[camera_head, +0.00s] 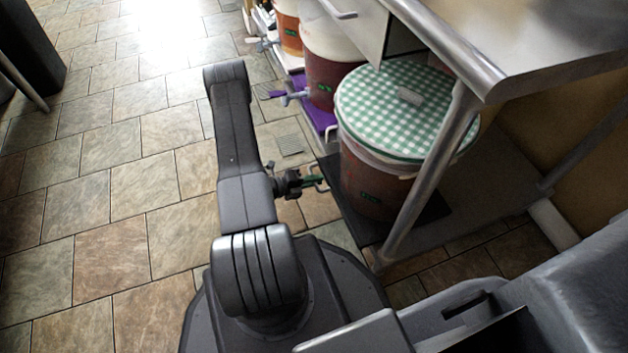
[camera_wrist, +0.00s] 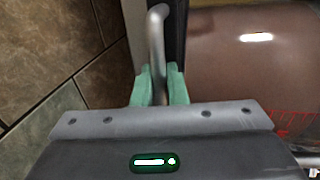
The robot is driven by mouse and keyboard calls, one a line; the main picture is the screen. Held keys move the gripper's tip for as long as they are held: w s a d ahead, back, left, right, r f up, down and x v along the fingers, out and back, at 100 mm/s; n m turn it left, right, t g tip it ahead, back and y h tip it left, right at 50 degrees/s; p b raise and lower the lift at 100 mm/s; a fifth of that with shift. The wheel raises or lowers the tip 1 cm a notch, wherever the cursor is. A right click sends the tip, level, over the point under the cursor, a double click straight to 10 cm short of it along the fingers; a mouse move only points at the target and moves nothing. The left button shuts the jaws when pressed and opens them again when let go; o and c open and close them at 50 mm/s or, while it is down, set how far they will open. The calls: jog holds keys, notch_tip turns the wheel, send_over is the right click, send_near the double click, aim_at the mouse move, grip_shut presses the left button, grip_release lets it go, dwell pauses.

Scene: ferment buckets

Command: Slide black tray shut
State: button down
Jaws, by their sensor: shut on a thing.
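The black tray (camera_head: 362,228) lies low on the floor under the metal table and carries a brown bucket (camera_head: 375,180) with a green-and-white checked cover. The tray's front part sticks out past the table leg. In the wrist view, the tray's dark edge (camera_wrist: 173,30) runs beside a curved metal handle (camera_wrist: 156,45). My gripper (camera_head: 318,181) is at the tray's front edge. In the wrist view, its green fingers (camera_wrist: 159,88) stand on both sides of the handle and are shut on it. The tray's rear is hidden by the bucket and table leg.
A purple tray (camera_head: 314,117) with another bucket (camera_head: 330,75) stands just behind, and a white tray (camera_head: 291,62) is farther back. A metal table leg (camera_head: 425,180) stands in front of the checked bucket. Open tiled floor (camera_head: 120,180) lies to the left.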

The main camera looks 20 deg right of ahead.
jog(key=shift+d, duration=0.45)
jog(key=c, duration=1.5)
grip_release()
jog(key=shift+w, duration=0.1)
jog(key=shift+c, duration=0.2)
jog(key=shift+a, duration=0.15)
jog(key=p+v, duration=0.3)
jog(key=v, duration=1)
jog(key=shift+a, duration=0.3)
